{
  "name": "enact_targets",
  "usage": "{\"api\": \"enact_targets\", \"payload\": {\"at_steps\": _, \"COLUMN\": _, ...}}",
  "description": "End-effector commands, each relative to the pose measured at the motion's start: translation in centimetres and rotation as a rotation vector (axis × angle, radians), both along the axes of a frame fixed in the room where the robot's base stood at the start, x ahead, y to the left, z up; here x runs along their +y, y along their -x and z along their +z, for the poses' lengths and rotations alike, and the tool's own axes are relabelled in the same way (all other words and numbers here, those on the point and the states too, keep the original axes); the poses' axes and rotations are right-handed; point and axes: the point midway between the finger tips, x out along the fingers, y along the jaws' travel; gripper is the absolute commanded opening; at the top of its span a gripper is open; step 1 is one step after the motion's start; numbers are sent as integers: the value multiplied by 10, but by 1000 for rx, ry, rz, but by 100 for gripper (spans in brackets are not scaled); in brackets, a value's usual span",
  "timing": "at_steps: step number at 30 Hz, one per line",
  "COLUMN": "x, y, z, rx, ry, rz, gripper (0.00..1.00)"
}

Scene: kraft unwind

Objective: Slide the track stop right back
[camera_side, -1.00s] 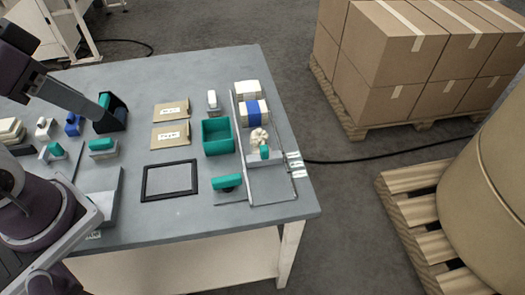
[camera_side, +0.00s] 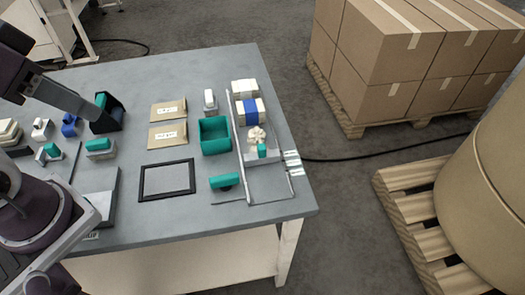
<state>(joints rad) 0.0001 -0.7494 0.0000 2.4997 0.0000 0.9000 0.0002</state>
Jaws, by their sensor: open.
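The track (camera_side: 272,190) is a pair of thin rails along the right part of the table. The track stop (camera_side: 262,151), a pale block with a teal grip, sits across it, toward the near end. A crumpled cream wad (camera_side: 256,135) touches or nearly touches the stop's far side; I cannot tell which. Beyond it on the track are a blue-banded white pack (camera_side: 250,111) and another white pack (camera_side: 244,88).
A teal bin (camera_side: 215,136) and a teal-handled tool (camera_side: 224,181) lie just left of the track. Two kraft envelopes (camera_side: 168,122) and a black frame (camera_side: 167,193) lie mid-table. Small teal, white and blue items crowd the left. The table's right edge is close to the track.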

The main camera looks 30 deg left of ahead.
Motion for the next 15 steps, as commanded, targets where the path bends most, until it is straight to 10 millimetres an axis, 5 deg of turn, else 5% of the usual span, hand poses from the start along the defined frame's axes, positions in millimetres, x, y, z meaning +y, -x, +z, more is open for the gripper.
{"api": "enact_targets", "payload": {"at_steps": 4, "x": -5, "y": -27, "z": 8, "rx": 52, "ry": -25, "rz": -67, "gripper": 42}}
{"api": "enact_targets", "payload": {"at_steps": 8, "x": -27, "y": -97, "z": 7, "rx": 162, "ry": -81, "rz": -237, "gripper": 42}}
{"api": "enact_targets", "payload": {"at_steps": 11, "x": -54, "y": -155, "z": -18, "rx": 247, "ry": -120, "rz": -381, "gripper": 42}}
{"api": "enact_targets", "payload": {"at_steps": 15, "x": -99, "y": -217, "z": -84, "rx": 358, "ry": -162, "rz": -574, "gripper": 42}}
